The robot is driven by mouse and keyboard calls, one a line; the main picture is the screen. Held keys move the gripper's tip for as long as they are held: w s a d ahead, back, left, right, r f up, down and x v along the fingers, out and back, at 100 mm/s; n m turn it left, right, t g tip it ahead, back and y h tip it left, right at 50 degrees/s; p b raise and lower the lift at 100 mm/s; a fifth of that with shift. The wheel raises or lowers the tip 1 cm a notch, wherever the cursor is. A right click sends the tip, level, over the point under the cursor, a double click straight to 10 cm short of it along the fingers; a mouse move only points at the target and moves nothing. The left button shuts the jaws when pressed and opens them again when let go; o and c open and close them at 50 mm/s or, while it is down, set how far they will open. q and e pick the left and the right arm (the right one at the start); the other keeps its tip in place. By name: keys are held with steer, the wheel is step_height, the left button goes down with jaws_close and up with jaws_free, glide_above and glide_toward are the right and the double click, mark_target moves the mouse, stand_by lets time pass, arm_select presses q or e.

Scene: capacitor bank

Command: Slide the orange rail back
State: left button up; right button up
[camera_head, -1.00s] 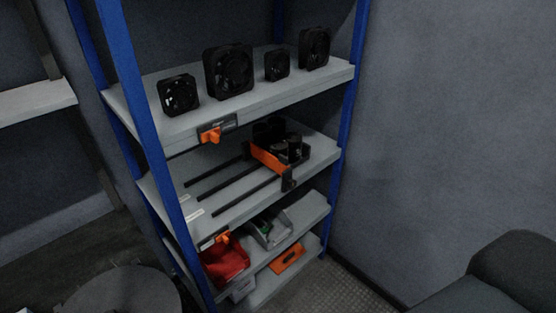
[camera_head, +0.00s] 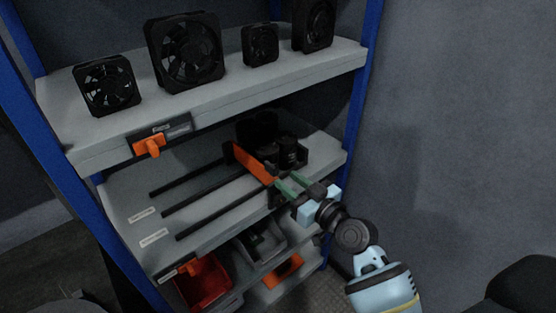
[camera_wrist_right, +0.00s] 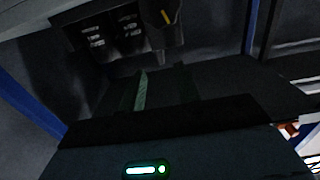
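The orange rail (camera_head: 252,162) stands across the middle shelf (camera_head: 130,198), at the right end of several dark slots (camera_head: 205,183). Dark cylindrical parts (camera_head: 288,150) sit just behind it, to its right. My right gripper (camera_head: 284,187) is at the rail's near end, its greenish fingers reaching to the dark end piece there. I cannot tell whether they touch it. In the right wrist view the fingers (camera_wrist_right: 161,90) look apart, with a dark gap between them. My left gripper is not in view.
Several black fans (camera_head: 186,50) stand on the upper shelf (camera_head: 235,88), whose edge overhangs the middle one. An orange latch (camera_head: 149,146) is on its front. Below are a red bin (camera_head: 205,283) and a grey bin (camera_head: 262,247). Blue posts (camera_head: 45,150) flank the shelves.

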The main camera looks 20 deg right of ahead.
mark_target(275, 169)
steer(key=shift+w+r, duration=0.15)
steer(key=shift+r, duration=0.2)
steer(key=x, duration=0.7)
steer(key=shift+w+a, duration=0.2)
steer(key=shift+w, duration=0.15)
jaws_close()
